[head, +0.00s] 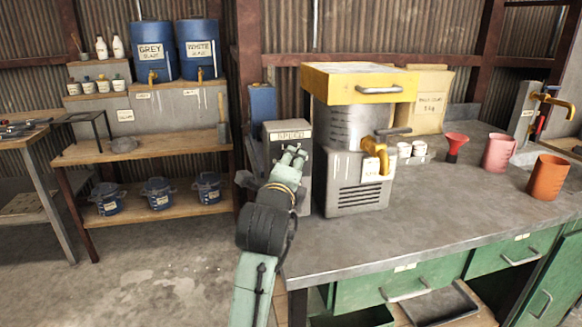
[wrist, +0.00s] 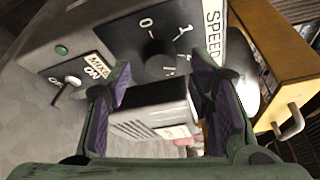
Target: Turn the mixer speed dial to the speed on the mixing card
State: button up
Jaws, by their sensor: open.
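The grey speed control box (head: 285,128), with a "SPEED" label, stands on the bench left of the mixer (head: 345,150). In the wrist view the black dial knob (wrist: 160,55) sits on a dark panel with white numbers. Its pointer is not clear to me. My gripper (head: 293,152) is in front of the box, hiding its face in the head view. In the wrist view its two purple-lined fingers (wrist: 165,95) are open and empty, with the knob beyond them. A small white card (head: 371,168) is on the mixer front; its text is too small to read.
The wrist view shows a toggle switch (wrist: 68,88) with an "ON" label and a green button (wrist: 62,48) beside the dial. A yellow tap (head: 376,152) sticks out of the mixer. Cups (head: 404,150), a red funnel (head: 456,143) and jugs (head: 499,153) stand right.

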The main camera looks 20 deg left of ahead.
jog(key=f+v, duration=0.1)
jog(key=v, duration=0.9)
jog(key=shift+s+r, duration=0.3)
jog(key=shift+r, duration=0.1)
jog(key=shift+r, duration=0.1)
